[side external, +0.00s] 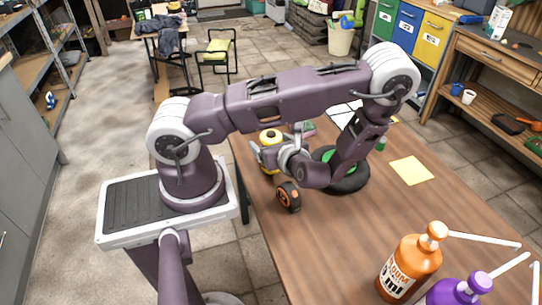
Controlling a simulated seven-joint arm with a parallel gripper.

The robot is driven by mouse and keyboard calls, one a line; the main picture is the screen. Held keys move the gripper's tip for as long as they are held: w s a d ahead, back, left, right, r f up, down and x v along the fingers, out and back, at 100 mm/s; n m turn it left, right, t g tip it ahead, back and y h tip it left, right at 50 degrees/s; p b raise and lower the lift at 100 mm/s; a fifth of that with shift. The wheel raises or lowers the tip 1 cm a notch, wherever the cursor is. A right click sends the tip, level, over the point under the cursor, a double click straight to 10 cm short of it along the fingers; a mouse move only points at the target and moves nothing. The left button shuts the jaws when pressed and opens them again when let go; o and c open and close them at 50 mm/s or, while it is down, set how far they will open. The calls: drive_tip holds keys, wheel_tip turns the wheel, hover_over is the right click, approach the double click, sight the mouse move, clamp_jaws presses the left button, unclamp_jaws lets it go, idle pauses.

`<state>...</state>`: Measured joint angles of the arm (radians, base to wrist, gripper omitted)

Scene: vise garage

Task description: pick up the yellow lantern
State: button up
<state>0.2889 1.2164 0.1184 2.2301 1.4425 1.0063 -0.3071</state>
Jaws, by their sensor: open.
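The yellow lantern (270,137) stands on the wooden table near its far left edge, with a yellow top and a dark centre. My gripper (263,157) is low over the table, pointing left, right at the lantern. Its fingers are apart, and they overlap the lantern's lower part in the view. I cannot tell whether they touch it or whether it sits fully between them. The lower body of the lantern is partly hidden by my gripper.
An orange-and-black tape roll (289,196) stands close in front of my gripper. A black round object with green (350,183) lies to the right under my arm. A yellow sheet (411,170), an orange bottle (408,266) and a purple bottle (460,291) are farther right. The middle front of the table (340,235) is clear.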

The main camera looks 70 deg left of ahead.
clamp_jaws()
drive_tip(key=shift+r, duration=0.1)
